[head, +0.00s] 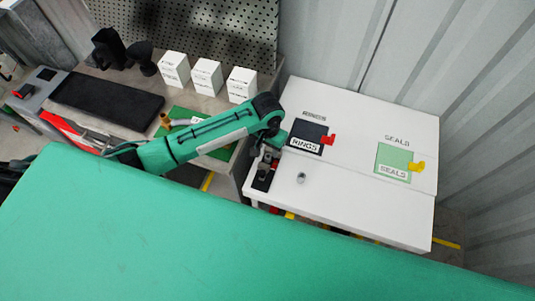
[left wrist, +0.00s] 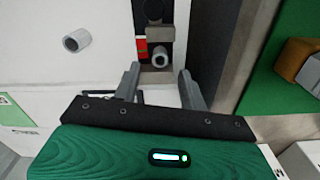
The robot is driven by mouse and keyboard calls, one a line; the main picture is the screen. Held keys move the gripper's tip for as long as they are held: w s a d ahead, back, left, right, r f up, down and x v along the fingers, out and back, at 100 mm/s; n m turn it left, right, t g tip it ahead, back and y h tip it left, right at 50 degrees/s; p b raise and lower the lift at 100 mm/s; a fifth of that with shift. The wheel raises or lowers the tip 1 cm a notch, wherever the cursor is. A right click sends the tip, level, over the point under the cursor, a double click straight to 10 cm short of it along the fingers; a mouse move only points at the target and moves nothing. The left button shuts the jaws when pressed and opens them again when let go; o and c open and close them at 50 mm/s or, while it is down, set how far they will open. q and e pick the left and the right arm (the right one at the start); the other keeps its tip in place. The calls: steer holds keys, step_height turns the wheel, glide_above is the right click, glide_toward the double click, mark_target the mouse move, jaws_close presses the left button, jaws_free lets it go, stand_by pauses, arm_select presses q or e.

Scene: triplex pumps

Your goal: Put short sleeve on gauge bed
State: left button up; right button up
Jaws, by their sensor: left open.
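The gauge bed (left wrist: 157,76) is a narrow dark fixture with a grey block and a red and green marking, at the left edge of the white table; it shows partly in the head view (head: 263,181). A grey hollow sleeve (left wrist: 160,58) rests on it. Another grey sleeve (left wrist: 77,40) lies on the white tabletop, also seen in the head view (head: 301,178). I cannot tell which is the short one. My left gripper (left wrist: 159,70) is open, its fingers either side of the bed's near end, apparently just short of the sleeve there. My right gripper is out of view.
The white table (head: 350,205) carries a dark RINGS panel (head: 308,137) with a red tab and a green SEALS panel (head: 393,162) with a yellow tab. On the left bench are a green mat (head: 222,152), a black pad (head: 107,101) and three white boxes (head: 207,77). The white table's front right is clear.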

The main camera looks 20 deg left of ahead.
mark_target(268, 157)
arm_select(q)
step_height(268, 157, up, 6)
steer(key=shift+r, duration=0.2)
stand_by(0.4)
